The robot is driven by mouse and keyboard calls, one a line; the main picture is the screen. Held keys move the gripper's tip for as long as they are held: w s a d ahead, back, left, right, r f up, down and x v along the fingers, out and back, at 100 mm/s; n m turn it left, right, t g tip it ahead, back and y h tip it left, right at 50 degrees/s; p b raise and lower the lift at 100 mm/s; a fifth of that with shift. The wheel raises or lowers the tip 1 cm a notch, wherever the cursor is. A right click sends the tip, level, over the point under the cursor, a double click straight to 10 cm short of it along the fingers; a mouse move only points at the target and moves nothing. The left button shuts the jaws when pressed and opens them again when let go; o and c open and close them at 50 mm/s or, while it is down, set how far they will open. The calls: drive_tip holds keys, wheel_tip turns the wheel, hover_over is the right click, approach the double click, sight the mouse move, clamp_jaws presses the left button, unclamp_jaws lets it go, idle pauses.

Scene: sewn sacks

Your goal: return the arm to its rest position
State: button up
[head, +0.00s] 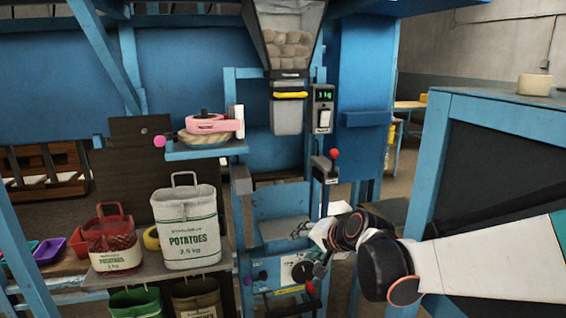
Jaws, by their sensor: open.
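My arm reaches in from the right edge, with its white link and dark joints in front of the blue sewing stand (280,203). My gripper (312,274) is at the arm's left end, low in front of the stand's panel. It is small and partly blends with the dark parts behind it. Its jaws look open, and I see no sack in them. A white potato sack (186,228) and a red mesh potato sack (113,243) stand upright on the shelf to the left, apart from the gripper.
A hopper of potatoes (289,45) hangs above the stand. A pink sewing tool (210,124) lies on a small blue shelf. A blue-framed cabinet (436,140) stands close behind my arm at right, with a beige roll (534,85) on top. Green and dark sacks hang below the shelf.

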drive_tip(key=s+d+n+h, duration=0.1)
drive_tip(key=s+d, duration=0.3)
drive_tip(key=s, duration=0.5)
drive_tip(key=s+d+n+g+h, duration=0.1)
drive_tip(key=s+d, duration=0.4)
drive_tip(key=s, duration=0.5)
drive_tip(key=s+d+r+n+g+h, duration=0.1)
drive_tip(key=s+d+n+h, duration=0.2)
drive_tip(key=s, duration=0.6)
drive_tip(key=shift+s+d+n, duration=0.4)
drive_tip(key=shift+d+n, duration=0.45)
drive_tip(key=shift+n, duration=0.05)
drive_tip(key=shift+r, duration=0.1)
drive_tip(key=shift+c, duration=0.6)
